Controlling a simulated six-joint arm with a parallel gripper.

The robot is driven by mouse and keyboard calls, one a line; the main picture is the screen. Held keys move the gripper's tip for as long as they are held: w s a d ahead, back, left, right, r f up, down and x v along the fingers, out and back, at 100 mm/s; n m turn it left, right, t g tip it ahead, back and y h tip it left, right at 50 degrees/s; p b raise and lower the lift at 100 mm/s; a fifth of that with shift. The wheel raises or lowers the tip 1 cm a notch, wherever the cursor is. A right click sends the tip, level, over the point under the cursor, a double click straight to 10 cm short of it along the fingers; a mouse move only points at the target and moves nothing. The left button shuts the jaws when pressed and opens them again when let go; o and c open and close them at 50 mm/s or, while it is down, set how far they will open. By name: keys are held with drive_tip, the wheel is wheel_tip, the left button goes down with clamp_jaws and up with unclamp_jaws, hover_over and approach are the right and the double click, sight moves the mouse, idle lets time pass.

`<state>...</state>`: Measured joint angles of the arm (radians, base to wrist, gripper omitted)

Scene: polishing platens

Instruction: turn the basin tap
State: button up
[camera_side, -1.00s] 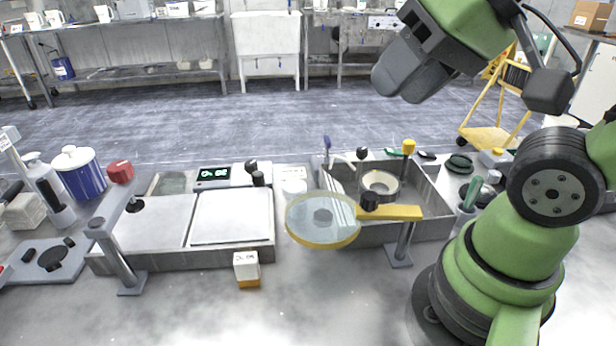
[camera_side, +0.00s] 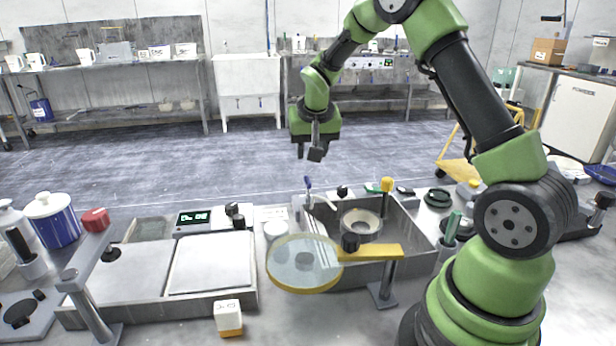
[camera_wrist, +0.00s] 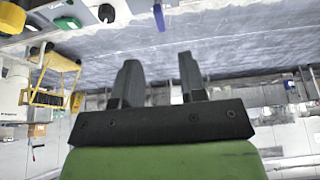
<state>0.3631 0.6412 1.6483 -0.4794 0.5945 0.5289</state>
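The basin (camera_side: 400,262) is a grey metal sink on the bench, right of centre in the side view. The tap (camera_side: 322,200) stands at its back-left corner, with a pale curved spout and an upright blue handle (camera_side: 308,183). In the wrist view the blue handle (camera_wrist: 158,17) shows at the top edge, beyond the fingers. My gripper (camera_side: 308,151) appears above the tap in the side view, pointing down, clear of the handle. In the wrist view my gripper (camera_wrist: 160,80) has its two dark fingers apart with nothing between them.
A round clear disc with a yellow rim (camera_side: 305,283) stands before the basin's left front. A ring-shaped part (camera_side: 361,225) is in the basin. A yellow-topped post (camera_side: 387,185) and black knobs stand along the back edge. The air around my gripper is free.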

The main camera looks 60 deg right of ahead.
sight(308, 180)
drive_tip(key=x, duration=0.9)
drive_tip(key=shift+f, duration=0.2)
clamp_jaws()
